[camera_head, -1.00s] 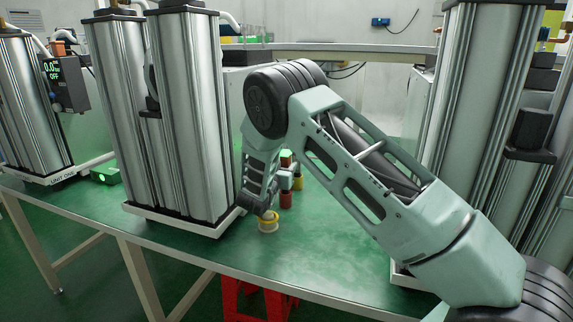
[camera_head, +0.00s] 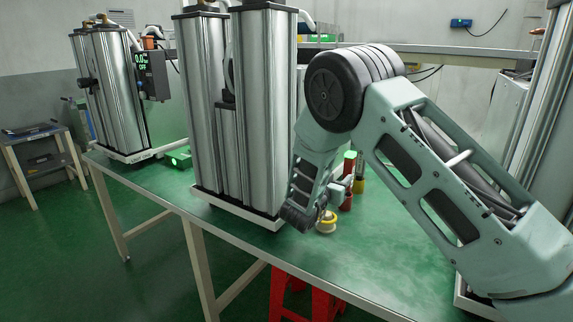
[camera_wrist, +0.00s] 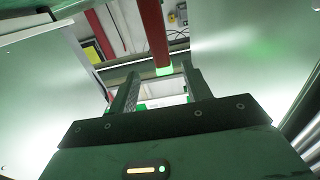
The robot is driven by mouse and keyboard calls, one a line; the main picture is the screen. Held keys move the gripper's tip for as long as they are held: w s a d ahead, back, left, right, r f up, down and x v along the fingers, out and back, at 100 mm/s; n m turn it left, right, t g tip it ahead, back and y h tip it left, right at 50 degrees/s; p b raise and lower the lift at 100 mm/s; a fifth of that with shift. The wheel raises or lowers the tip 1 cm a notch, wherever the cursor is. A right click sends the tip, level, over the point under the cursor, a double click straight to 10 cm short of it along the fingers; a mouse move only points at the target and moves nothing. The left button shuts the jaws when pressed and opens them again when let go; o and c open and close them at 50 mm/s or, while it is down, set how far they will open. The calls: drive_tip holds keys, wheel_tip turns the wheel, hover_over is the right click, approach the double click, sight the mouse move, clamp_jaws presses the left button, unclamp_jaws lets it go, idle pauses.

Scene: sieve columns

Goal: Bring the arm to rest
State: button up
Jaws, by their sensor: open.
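My arm reaches in from the lower right in the head view, bent at a dark round elbow joint, with its forearm pointing down over the green table (camera_head: 285,250). The forearm's lower end is close to the right side of the middle column unit (camera_head: 262,110), just above a yellow and white ring-shaped thing (camera_head: 326,226). I cannot tell whether they touch.
Red and yellow cylinders (camera_head: 347,200) stand beside the forearm. Another column unit (camera_head: 115,95) with a display stands at the left, near a green-lit box (camera_head: 178,158). A red stool (camera_head: 290,297) is below the table.

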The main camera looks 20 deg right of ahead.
drive_tip(key=s+a+r+n+g+y, duration=0.2)
drive_tip(key=s+a+n+y, duration=0.45)
drive_tip(key=s+y, duration=0.5)
drive_tip(key=s+n+g+y, duration=0.35)
drive_tip(key=s+g, duration=0.25)
drive_tip(key=s, duration=1.1)
drive_tip(key=s+a+r+n+g+p, duration=0.1)
drive_tip(key=s+a+r+n+p, duration=0.2)
drive_tip(key=s+a, duration=0.4)
drive_tip(key=s+a+r+n+g+p, duration=0.2)
drive_tip(key=s+a+r+n+p, duration=0.2)
drive_tip(key=a, duration=0.6)
drive_tip(key=s+r+n, duration=0.1)
drive_tip(key=s+r, duration=0.1)
drive_tip(key=s, duration=0.1)
drive_tip(key=shift+a, duration=0.1)
